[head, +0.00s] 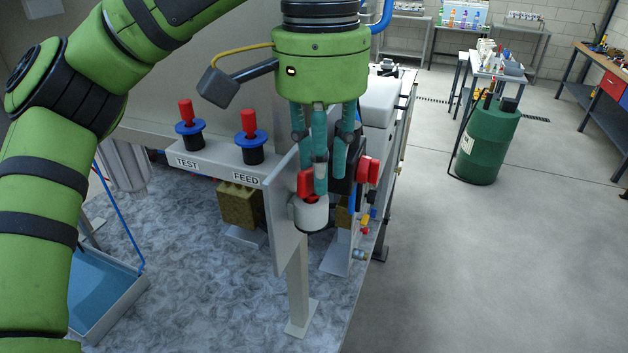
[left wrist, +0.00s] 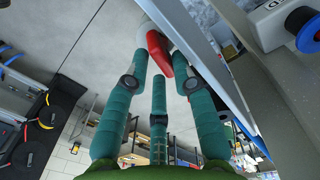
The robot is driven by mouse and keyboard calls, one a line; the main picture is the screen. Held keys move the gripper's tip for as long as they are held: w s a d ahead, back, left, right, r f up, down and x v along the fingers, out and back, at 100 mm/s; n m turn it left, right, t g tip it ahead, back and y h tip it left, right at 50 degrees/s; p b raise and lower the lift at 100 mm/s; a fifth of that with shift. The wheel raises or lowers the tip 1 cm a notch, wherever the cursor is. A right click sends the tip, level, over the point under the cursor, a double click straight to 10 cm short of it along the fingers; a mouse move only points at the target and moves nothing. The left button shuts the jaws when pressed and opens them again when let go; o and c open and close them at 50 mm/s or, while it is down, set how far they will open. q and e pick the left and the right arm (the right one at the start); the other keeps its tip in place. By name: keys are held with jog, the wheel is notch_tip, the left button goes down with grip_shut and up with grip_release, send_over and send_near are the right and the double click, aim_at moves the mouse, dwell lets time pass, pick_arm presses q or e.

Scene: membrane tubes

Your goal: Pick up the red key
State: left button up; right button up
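The red key (head: 306,184) stands in a white round lock (head: 310,212) at the end of a grey upright plate. My left gripper (head: 322,178) points down over it with three teal fingers, spread apart. One finger hides part of the key in the head view. In the left wrist view the red key (left wrist: 158,52) lies between the fingertips of my left gripper (left wrist: 158,66), which looks open. Whether any finger touches the key, I cannot tell. My right gripper is not in view.
Red-topped blue knobs marked TEST (head: 190,128) and FEED (head: 250,138) stand on a grey shelf at left. Another red handle (head: 368,170) is just right of the fingers. A blue tray (head: 105,285) lies lower left. A green drum (head: 484,145) stands on open floor at right.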

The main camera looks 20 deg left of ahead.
pick_arm(q)
jog(key=shift+c, duration=2.5)
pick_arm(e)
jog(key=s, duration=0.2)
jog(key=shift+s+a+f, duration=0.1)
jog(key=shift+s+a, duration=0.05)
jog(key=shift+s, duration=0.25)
pick_arm(q)
jog(key=shift+r, duration=0.1)
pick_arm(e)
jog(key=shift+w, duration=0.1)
